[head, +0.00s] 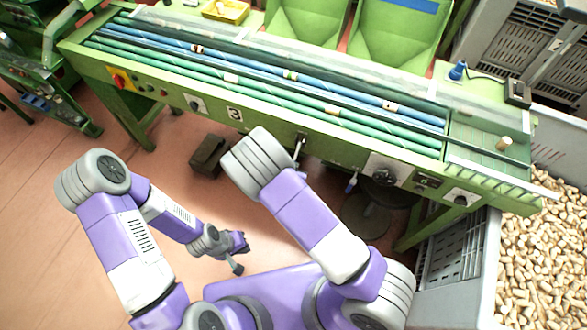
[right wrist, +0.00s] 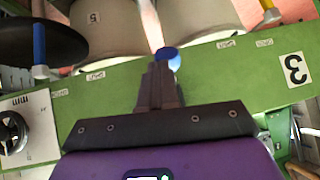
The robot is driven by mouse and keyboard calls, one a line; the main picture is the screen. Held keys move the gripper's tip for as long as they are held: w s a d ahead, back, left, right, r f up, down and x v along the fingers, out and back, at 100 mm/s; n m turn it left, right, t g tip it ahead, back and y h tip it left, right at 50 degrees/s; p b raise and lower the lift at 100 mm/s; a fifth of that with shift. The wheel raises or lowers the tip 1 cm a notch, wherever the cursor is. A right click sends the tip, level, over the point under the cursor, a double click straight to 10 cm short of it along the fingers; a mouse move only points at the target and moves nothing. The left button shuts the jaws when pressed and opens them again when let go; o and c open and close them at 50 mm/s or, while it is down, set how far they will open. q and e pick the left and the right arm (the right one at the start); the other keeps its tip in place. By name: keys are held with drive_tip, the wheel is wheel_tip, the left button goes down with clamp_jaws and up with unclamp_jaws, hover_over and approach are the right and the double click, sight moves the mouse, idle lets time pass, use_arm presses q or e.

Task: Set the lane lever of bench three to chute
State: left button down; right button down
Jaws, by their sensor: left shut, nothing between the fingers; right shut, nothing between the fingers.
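Bench three is the green bench with the number plate 3 (head: 235,113); the plate also shows in the right wrist view (right wrist: 294,69). In the right wrist view, a pale rod with a blue end (right wrist: 166,54) stands just beyond the fingertips of my right gripper (right wrist: 160,68). The gripper is shut and empty; I cannot tell if it touches the rod. A blue-handled lever (right wrist: 40,50) is at left and a yellow one (right wrist: 268,12) at top right. Small labels (right wrist: 225,43) are too small to read. My left gripper (head: 238,258) is shut and empty, low over the floor.
A handwheel panel (right wrist: 13,132) is at left in the right wrist view. Green and blue rollers (head: 230,78) carry corks along the bench top. A grey crate of corks (head: 545,250) stands at right. A dark box (head: 210,156) is under the bench.

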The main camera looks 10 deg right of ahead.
drive_tip(key=s+f+p+v, duration=0.1)
drive_tip(key=p+v, duration=0.2)
drive_tip(key=v, duration=0.9)
drive_tip(key=shift+s+d+r, duration=0.25)
drive_tip(key=shift+s, duration=0.25)
drive_tip(key=shift+f, duration=0.1)
drive_tip(key=s+d+f+n+g+y, duration=0.1)
drive_tip(key=s+f+n+g+y, duration=0.2)
drive_tip(key=s+f+g+y, duration=0.4)
drive_tip(key=shift+s+d+f+n+g+y, duration=0.35)
drive_tip(key=shift+s+f, duration=1.05)
drive_tip(key=shift+s, duration=1)
